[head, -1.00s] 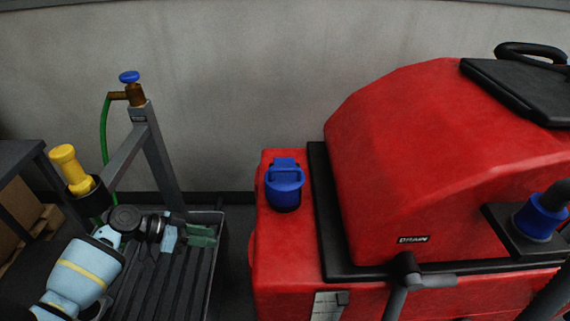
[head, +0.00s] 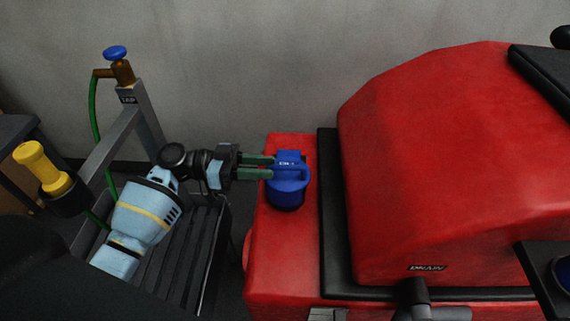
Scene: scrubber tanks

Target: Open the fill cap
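The blue fill cap (head: 289,190) sits on the left end of the red scrubber tank (head: 440,160) in the head view. It looks closed, with its lid down over the opening. My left gripper (head: 272,167) reaches in from the left, its two green fingers at the cap's left edge. The fingers are apart with a narrow gap between them. Their tips overlap the cap's edge in the picture; I cannot tell if they touch it. My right gripper is not in view.
A grey stand with a blue-handled tap (head: 115,53) and green hose is at the left, above a slatted dark tray (head: 170,275). A black platform (head: 550,275) juts out at the lower right.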

